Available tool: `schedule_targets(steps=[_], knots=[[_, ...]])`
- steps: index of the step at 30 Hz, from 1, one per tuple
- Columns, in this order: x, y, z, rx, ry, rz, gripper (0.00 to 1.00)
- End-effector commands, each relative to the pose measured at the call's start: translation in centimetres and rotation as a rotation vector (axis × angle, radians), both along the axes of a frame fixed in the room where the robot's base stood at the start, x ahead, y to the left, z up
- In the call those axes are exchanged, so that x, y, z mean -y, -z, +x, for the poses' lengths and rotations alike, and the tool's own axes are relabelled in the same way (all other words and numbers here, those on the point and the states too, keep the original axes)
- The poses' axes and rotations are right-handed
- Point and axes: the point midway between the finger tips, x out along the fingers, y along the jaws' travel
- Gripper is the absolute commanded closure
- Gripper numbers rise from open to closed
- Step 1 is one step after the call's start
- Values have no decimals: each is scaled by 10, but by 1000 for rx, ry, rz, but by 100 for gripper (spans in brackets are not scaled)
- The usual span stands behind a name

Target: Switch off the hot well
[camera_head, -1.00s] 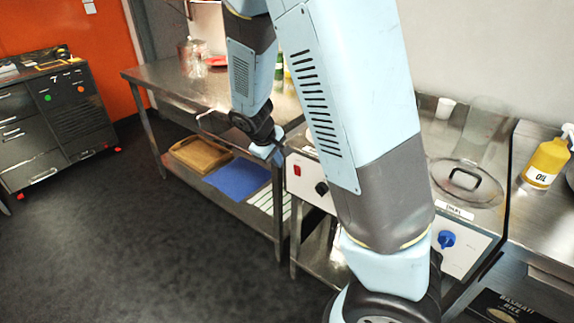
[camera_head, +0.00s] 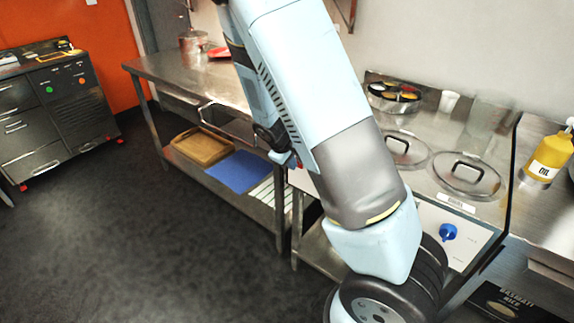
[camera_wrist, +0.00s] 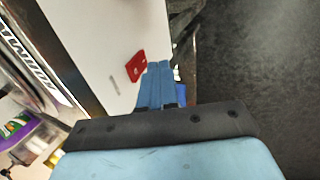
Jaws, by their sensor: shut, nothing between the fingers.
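The hot well (camera_head: 425,190) is a steel counter unit with round lids on top and a white front panel (camera_head: 470,248). A red rocker switch (camera_wrist: 136,66) sits on the white panel in the wrist view. In the head view my arm hides most of that panel end. My gripper (camera_wrist: 160,66) is shut and empty. A blue knob (camera_head: 448,232) is on the panel's right part.
A steel table (camera_head: 165,68) stands to the left, with a brown tray (camera_head: 203,148) and a blue mat (camera_head: 238,172) on its shelf. A yellow oil bottle (camera_head: 548,160) stands at right. Floor at left is clear.

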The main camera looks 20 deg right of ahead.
Motion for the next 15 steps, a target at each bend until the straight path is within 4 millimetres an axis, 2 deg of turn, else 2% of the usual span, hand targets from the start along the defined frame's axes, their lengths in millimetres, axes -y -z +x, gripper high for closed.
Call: schedule_targets(steps=[6, 15], knots=[[11, -2, 8, 0, -1, 0, 100], [13, -2, 10, 0, -1, 0, 100]])
